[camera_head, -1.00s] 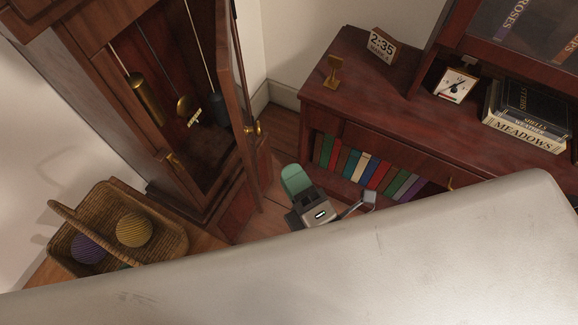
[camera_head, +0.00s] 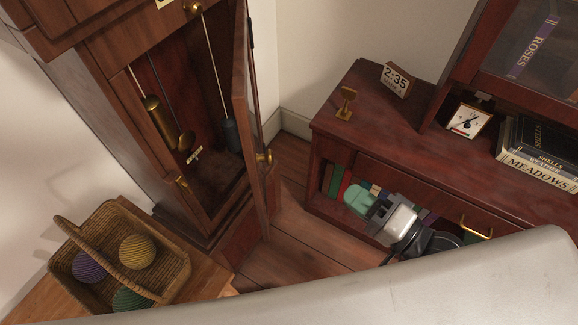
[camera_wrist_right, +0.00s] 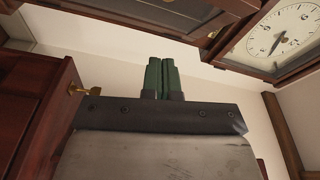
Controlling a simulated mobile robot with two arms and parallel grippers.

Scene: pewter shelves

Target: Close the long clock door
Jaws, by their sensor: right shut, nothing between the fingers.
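The long clock (camera_head: 85,95) stands at the left in the head view, its pendulum and weights visible inside. Its narrow door (camera_head: 243,80) stands open, swung out towards the right, with a brass knob (camera_head: 264,157) on it. My right gripper (camera_head: 357,197) has green fingertips and is to the right of the door, apart from it, in front of the low bookshelf. In the right wrist view its green fingers (camera_wrist_right: 161,78) are together with nothing between them. A clock dial (camera_wrist_right: 283,40) shows at the upper right there. My left gripper is out of view.
A reddish cabinet (camera_head: 400,135) with books and a drawer stands at the right. A wicker basket (camera_head: 175,265) with yarn balls sits at the lower left. Bare wooden floor (camera_head: 290,240) lies between clock and cabinet. A large pale surface fills the bottom.

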